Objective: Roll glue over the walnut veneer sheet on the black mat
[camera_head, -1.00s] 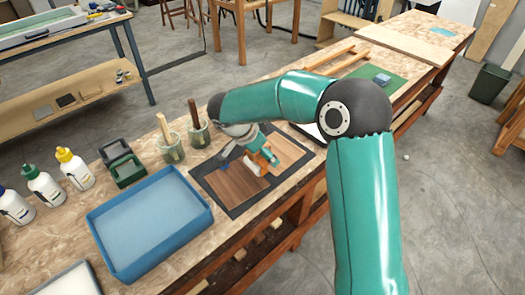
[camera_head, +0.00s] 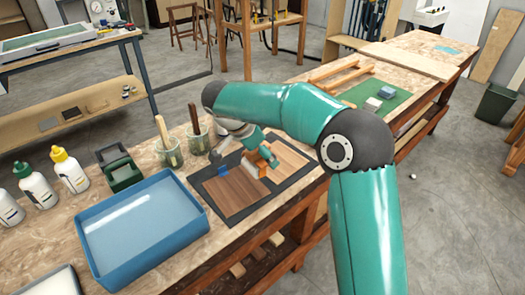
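The black mat (camera_head: 237,217) lies on the bench with two wood sheets side by side. The darker walnut veneer sheet (camera_head: 232,191) is on the left, and a lighter brown sheet (camera_head: 288,160) is on the right. My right gripper (camera_head: 262,153) is low over the back of the mat, around where the sheets meet. It appears shut on an orange-handled glue roller (camera_head: 267,157), though the fingers are small and partly hidden by the arm. I cannot tell whether the roller touches the veneer. My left gripper is not in view.
A blue tray (camera_head: 106,278) stands left of the mat. Glue bottles (camera_head: 70,172) line the left. A green mat with blocks (camera_head: 378,101) lies farther along the bench.

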